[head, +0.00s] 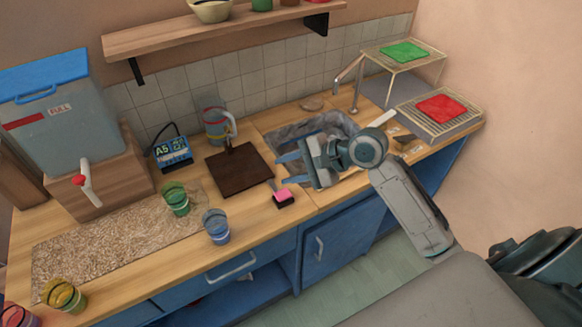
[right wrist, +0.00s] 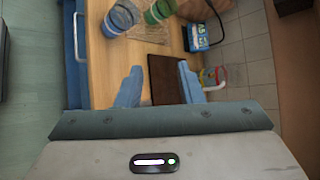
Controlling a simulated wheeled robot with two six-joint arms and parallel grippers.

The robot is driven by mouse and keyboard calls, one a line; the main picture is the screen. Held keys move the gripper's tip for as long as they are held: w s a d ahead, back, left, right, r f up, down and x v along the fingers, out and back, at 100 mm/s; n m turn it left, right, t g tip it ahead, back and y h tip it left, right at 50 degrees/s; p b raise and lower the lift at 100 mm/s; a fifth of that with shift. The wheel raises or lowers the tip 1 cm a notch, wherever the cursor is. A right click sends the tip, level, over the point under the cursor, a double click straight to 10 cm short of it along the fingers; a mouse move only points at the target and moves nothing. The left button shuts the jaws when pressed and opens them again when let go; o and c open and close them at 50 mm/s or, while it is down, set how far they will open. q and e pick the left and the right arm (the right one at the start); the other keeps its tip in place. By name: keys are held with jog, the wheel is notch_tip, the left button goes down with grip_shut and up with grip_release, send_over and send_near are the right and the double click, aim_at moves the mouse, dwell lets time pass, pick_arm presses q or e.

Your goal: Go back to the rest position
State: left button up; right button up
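My right gripper (head: 284,168) reaches in from the right over the counter's front part, in front of the sink. It is empty, with its two blue fingers apart; the right wrist view also shows them spread (right wrist: 160,86) with nothing between. A dark brown board (head: 236,172) lies left of the gripper, and it shows beyond the fingers in the right wrist view (right wrist: 165,75). A small pink-topped block (head: 284,196) lies just below the fingers in the head view. My left gripper is not in view.
Green (head: 176,199) and blue (head: 217,226) cups stand near a speckled mat (head: 110,245). A blue-lidded dispenser (head: 60,115) stands at left. The sink (head: 305,132) is behind my gripper. Racks with green (head: 404,51) and red (head: 441,108) cloths stand at right. A shelf (head: 200,32) hangs above.

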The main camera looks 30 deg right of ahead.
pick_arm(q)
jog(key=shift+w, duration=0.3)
pick_arm(e)
jog(key=s+f+n+g+h, duration=0.1)
jog(key=s+f+n+h, duration=0.4)
jog(key=s+f+n, duration=0.5)
jog(key=s+d+f+n+g+h, duration=0.1)
jog(key=s+d+f+n+h, duration=0.15)
jog(key=s, duration=0.45)
jog(key=s+d+f+n+g+h, duration=0.1)
jog(key=s+d+f+n+h, duration=0.2)
jog(key=s, duration=0.5)
notch_tip(320, 180, down, 39)
jog(key=d+g+b, duration=0.2)
jog(key=b, duration=0.4)
pick_arm(q)
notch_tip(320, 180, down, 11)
jog(key=b, duration=0.5)
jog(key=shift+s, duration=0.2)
pick_arm(e)
jog(key=s+f+g, duration=0.1)
jog(key=s+f, duration=1.7)
jog(key=f, duration=0.4)
jog(key=shift+s+d+f+m+y, duration=0.25)
jog(key=shift+d+m+y, duration=0.1)
jog(key=shift+d+y, duration=0.1)
